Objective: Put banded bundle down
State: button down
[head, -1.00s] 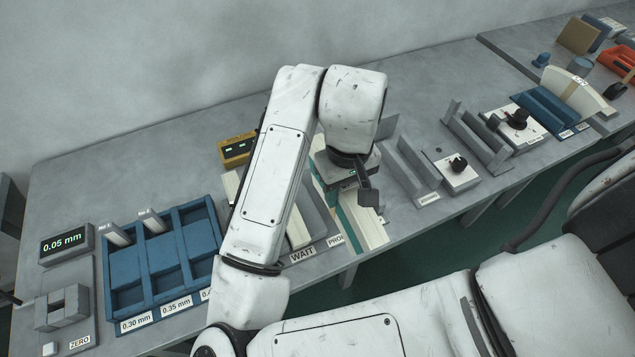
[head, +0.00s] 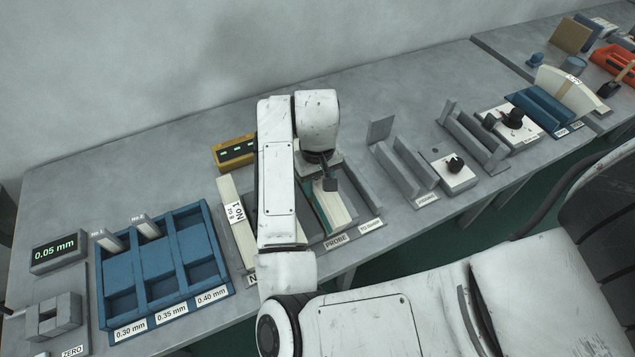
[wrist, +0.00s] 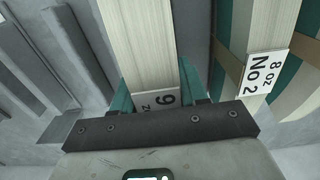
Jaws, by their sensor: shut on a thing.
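My gripper (head: 329,184) is shut on a cream paper bundle (head: 333,205), which has a teal strip along its left side in the head view. In the wrist view the held bundle (wrist: 140,45) runs away from the jaws, with a "9 oz" label partly covered by my gripper (wrist: 155,118). In the head view it is over or in the grey slots behind the PROBE and TO GUIDE labels; I cannot tell whether it rests on the floor there. A bundle labelled "8 oz No 2" (wrist: 262,75) lies right of it in the wrist view.
A bundle labelled "No 1" (head: 236,215) lies left of my arm. A blue compartment tray (head: 148,268) is farther left. An empty grey slotted holder (head: 408,165) and a knob box (head: 455,172) stand to the right. A yellow box (head: 233,152) is behind.

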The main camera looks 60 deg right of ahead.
jog(key=shift+f, duration=0.35)
jog(key=shift+f, duration=0.1)
jog(key=shift+f, duration=0.1)
jog(key=c, duration=0.6)
grip_release()
notch_tip(320, 180, up, 12)
jog(key=shift+r+p, duration=0.2)
jog(key=shift+p, duration=0.6)
